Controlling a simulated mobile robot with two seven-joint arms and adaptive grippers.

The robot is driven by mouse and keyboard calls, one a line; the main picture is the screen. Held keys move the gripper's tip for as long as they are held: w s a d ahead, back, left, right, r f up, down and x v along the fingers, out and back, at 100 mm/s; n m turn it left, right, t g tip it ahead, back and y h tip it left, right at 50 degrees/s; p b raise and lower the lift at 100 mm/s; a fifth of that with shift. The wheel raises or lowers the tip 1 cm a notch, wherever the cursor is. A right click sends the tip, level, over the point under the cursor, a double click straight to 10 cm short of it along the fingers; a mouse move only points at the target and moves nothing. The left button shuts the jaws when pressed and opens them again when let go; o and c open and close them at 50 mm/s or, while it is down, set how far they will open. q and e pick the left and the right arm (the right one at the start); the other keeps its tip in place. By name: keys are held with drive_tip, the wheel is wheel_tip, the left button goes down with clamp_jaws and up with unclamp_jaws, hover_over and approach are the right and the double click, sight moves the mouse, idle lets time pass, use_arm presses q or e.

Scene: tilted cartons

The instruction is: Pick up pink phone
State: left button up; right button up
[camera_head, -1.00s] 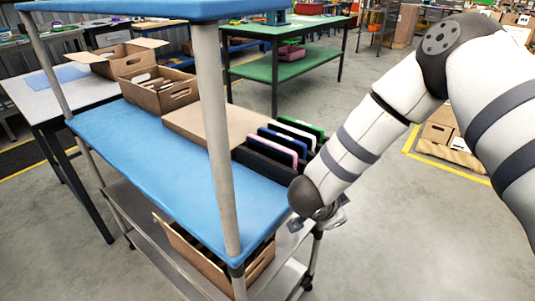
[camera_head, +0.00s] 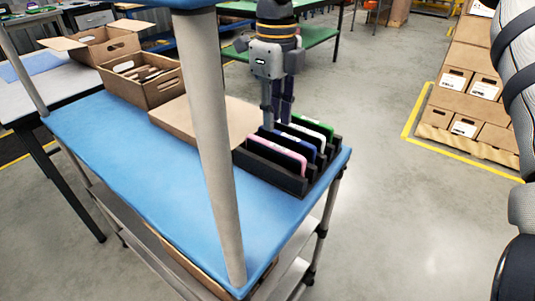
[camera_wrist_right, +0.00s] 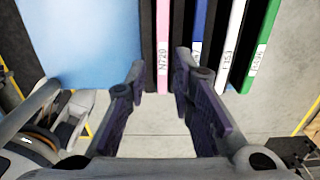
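The pink phone (camera_head: 277,153) stands on edge in the frontmost slot of a black slotted rack (camera_head: 262,172), on the cart's blue top. Blue, white and green phones stand in the slots behind it. My right gripper (camera_head: 275,118) points down over the rack, its fingertips close to the phones and partly hidden behind them. In the right wrist view, the pink phone (camera_wrist_right: 163,45) shows a label reading N720. The right gripper (camera_wrist_right: 160,72) is open there, with its fingers on either side of the phone's line; contact cannot be told. My left gripper is out of view.
A flat brown carton (camera_head: 175,120) lies beside the rack, and an open carton (camera_head: 142,82) stands farther left. A grey cart post (camera_head: 212,150) rises in front. Stacked cartons (camera_head: 470,85) stand on the floor at right. The blue top (camera_head: 140,160) has bare room.

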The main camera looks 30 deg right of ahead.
sight(274, 145)
wheel_tip(274, 145, down, 8)
drive_tip(key=shift+w+d+r, duration=0.1)
drive_tip(key=shift+d+r, duration=0.05)
drive_tip(key=shift+r, duration=0.1)
clamp_jaws()
